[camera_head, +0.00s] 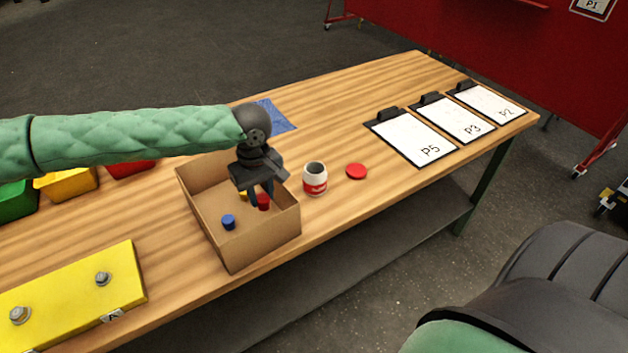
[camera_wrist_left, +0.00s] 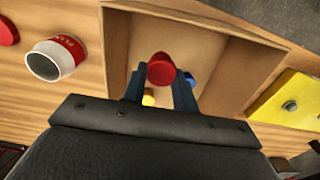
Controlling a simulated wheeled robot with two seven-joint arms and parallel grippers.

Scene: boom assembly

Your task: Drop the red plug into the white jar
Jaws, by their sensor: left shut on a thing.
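The red plug (camera_head: 263,202) is between the fingertips of my left gripper (camera_head: 262,198), which is shut on it over the cardboard box (camera_head: 265,245). The plug also shows in the left wrist view (camera_wrist_left: 161,69), held at the tips of the dark fingers (camera_wrist_left: 160,85). The white jar (camera_head: 314,178), with a red label band, stands upright and open on the table just right of the box. In the left wrist view the jar (camera_wrist_left: 55,58) is at the left. I cannot tell whether the plug touches the box floor. My right gripper is not in view.
A blue plug (camera_head: 228,222) and a partly hidden yellow plug (camera_wrist_left: 149,98) are in the box. A red lid (camera_head: 356,171) lies right of the jar. Clipboards (camera_head: 415,138) lie farther right. A yellow block with bolts (camera_head: 70,295) and coloured bins (camera_head: 66,185) are at the left.

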